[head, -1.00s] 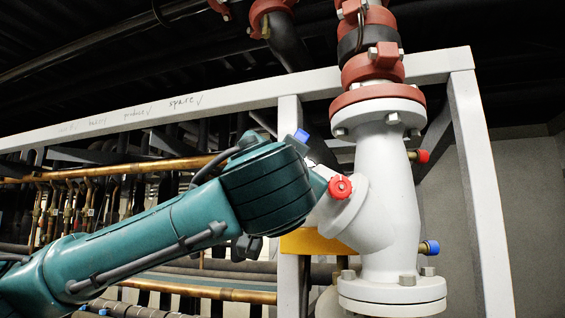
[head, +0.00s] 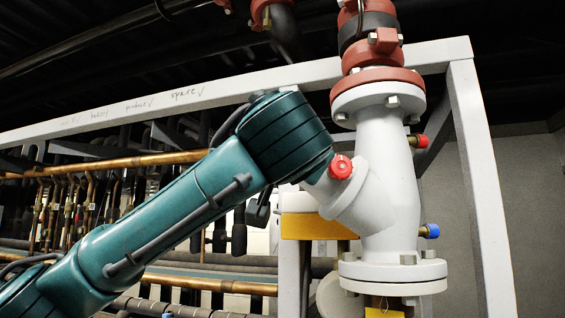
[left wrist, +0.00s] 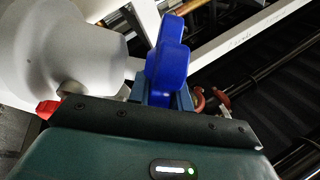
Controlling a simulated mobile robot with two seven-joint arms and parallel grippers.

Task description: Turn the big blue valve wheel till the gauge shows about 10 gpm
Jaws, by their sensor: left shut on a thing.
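The big blue valve wheel (left wrist: 170,60) shows edge-on in the left wrist view, in front of the white valve body (left wrist: 72,40). My left gripper (left wrist: 165,97) is shut on the wheel, its fingers at the wheel's lower part. In the head view my left arm comes in from the left and its teal wrist hides the wheel and the gripper. The white valve body (head: 388,185) stands upright there, with an angled neck toward my wrist. No gauge reading can be made out. My right gripper is in neither view.
A red cap (head: 341,166) sits on the angled neck, close to my wrist. A red-tipped fitting (head: 418,141) and a blue-tipped one (head: 429,231) stick out on the right. A white frame (head: 475,180) surrounds the valve. Copper pipes (head: 100,166) run behind my arm.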

